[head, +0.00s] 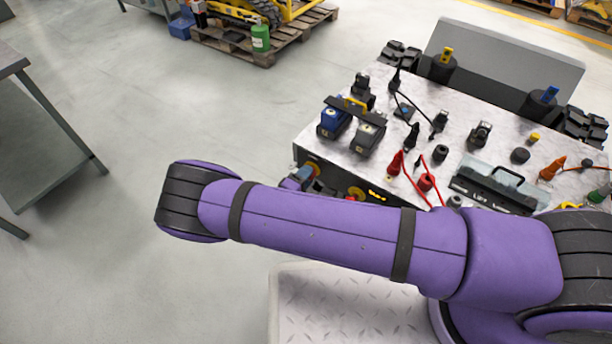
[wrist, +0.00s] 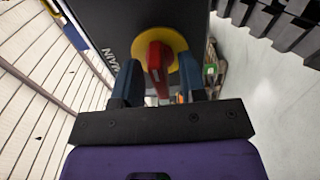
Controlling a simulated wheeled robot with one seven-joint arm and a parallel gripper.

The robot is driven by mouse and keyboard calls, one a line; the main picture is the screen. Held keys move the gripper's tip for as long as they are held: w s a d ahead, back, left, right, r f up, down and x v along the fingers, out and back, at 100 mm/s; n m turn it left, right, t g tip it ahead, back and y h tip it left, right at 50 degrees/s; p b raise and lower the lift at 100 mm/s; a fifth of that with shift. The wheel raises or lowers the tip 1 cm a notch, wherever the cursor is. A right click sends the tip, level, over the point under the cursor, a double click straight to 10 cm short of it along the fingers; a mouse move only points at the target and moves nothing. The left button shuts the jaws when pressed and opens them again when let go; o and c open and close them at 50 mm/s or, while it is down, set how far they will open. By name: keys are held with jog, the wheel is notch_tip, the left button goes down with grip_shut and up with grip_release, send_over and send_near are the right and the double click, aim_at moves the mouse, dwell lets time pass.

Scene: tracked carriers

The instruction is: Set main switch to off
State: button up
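The main switch is a red handle (wrist: 156,62) on a round yellow plate (wrist: 182,45), on a dark panel (wrist: 120,20) lettered "MAIN" in part, in the wrist view. My gripper (wrist: 160,88) is open, with one blue finger on each side of the red handle. Small gaps show between fingers and handle; I cannot tell whether either touches it. In the head view, a yellow plate (head: 313,170) shows on the carrier's front face beside my gripper (head: 294,181), mostly hidden by my purple arm.
The carrier's top (head: 310,138) bears blue and grey boxes, plugs, cables and a clear-covered block. A second yellow plate with red (head: 355,192) sits to the right on the same front face. A grey table (head: 40,130) stands at left. The floor between is clear.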

grip_shut()
